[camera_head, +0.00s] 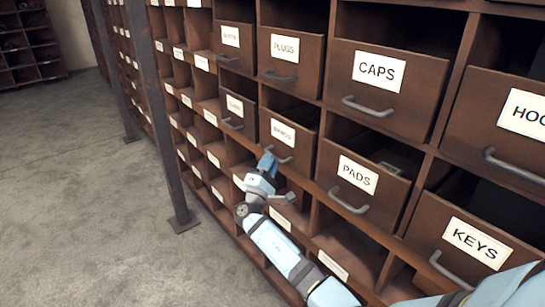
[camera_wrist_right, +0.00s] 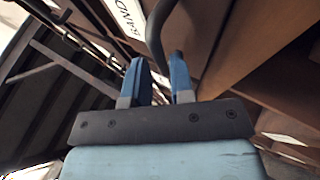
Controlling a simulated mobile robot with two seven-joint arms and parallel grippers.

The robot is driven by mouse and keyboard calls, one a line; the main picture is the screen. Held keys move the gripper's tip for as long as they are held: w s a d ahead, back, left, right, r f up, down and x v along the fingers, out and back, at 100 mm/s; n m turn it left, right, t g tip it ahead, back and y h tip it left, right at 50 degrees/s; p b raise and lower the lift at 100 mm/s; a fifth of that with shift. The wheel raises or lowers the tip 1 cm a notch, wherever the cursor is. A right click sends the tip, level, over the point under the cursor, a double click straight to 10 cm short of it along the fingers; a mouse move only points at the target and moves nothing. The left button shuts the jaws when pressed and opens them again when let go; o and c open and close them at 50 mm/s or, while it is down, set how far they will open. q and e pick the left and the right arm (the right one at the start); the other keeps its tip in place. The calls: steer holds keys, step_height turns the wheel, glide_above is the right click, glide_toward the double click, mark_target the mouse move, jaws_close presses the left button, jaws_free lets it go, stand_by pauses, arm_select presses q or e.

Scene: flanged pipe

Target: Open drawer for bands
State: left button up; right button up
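The bands drawer (camera_head: 296,138) is a brown drawer front with a white label, in the middle of the rack below PLUGS and left of PADS. Its front sits about level with its neighbours. Its grey curved handle (camera_head: 284,158) is partly hidden by my right gripper (camera_head: 267,160), which is at the handle's left end. In the right wrist view the label (camera_wrist_right: 130,16) shows upside down. There the handle (camera_wrist_right: 154,35) reaches down to the gap between the two blue fingers of my right gripper (camera_wrist_right: 157,66). The fingers are apart; whether they touch the handle I cannot tell. My left gripper is not in view.
The pads drawer (camera_head: 362,183) is close on the right, with the caps drawer (camera_head: 379,88) above it. Open cubbies lie below, behind my right arm. A dark metal post (camera_head: 155,110) stands left of the rack. The grey floor (camera_head: 80,190) at left is clear.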

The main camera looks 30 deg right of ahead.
steer(key=shift+x, duration=1.4)
steer(key=shift+c, duration=0.4)
jaws_close()
steer(key=shift+a+f, duration=0.1)
steer(key=shift+a, duration=0.05)
